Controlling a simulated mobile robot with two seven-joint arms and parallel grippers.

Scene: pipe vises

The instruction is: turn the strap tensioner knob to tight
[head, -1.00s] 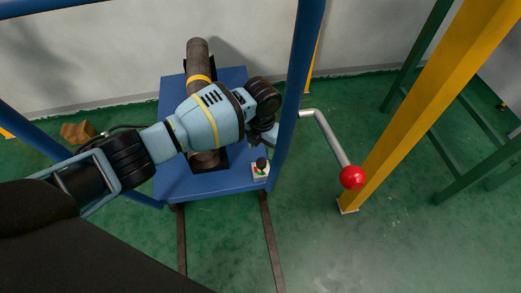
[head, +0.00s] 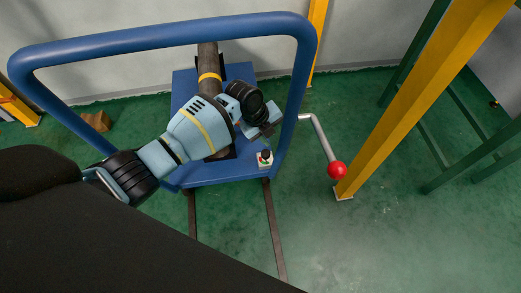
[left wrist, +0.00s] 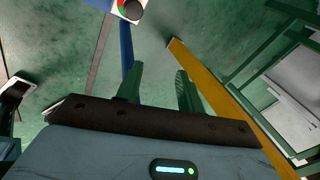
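The strap tensioner knob (head: 265,154) is black and sits on a small pale plate with red and green marks, at the near right corner of the blue cart (head: 215,173). In the left wrist view the dial (left wrist: 130,9) shows at the top edge, partly cut off. My left gripper (head: 268,129) is just beyond the knob in the head view, apart from it. In the left wrist view its two dark fingers (left wrist: 158,88) are spread with nothing between them. A dark pipe (head: 208,58) with a yellow strap lies on the cart, partly hidden by my arm. My right gripper is not in view.
A blue tubular frame (head: 160,34) arches over the cart. A grey crank with a red ball (head: 337,170) stands out at right, close to a yellow post (head: 400,110). Green floor (head: 390,240) is clear at the lower right.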

